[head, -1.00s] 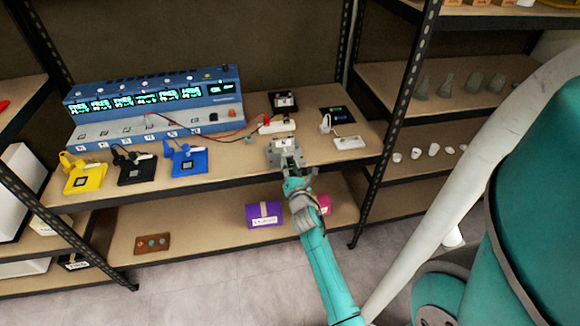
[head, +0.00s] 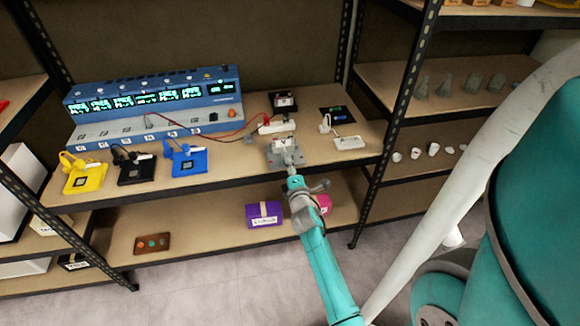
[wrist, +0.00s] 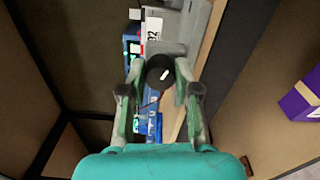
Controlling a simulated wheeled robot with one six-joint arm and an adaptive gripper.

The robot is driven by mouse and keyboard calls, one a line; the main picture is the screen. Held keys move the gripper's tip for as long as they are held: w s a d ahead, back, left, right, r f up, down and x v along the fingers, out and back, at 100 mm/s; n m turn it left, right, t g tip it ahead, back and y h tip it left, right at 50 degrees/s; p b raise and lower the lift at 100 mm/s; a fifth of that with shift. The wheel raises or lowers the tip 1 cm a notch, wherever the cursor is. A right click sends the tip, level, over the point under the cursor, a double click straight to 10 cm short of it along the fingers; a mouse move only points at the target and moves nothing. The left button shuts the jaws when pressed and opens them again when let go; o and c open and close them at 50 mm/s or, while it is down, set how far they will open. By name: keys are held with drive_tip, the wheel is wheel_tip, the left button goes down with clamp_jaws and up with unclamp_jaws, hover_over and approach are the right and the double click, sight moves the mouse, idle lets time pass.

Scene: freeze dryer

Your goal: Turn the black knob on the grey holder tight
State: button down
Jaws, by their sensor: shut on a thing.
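The grey holder (head: 284,158) stands at the front edge of the middle shelf in the head view. It also shows at the top of the wrist view (wrist: 172,30). The black knob (wrist: 160,72) with a white mark is on the holder's near side in the wrist view. My gripper (wrist: 160,85) has its two fingers on either side of the knob and is shut on it. In the head view my gripper (head: 292,172) is at the front of the holder, and the knob is hidden there.
A blue multi-channel instrument (head: 155,105) stands at the left of the shelf. Yellow (head: 86,181), black (head: 135,172) and blue (head: 187,162) holders are before it. A white device (head: 349,142) lies to the right. A purple box (head: 264,214) is on the shelf below.

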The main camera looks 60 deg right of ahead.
drive_tip(key=shift+n, duration=12.4)
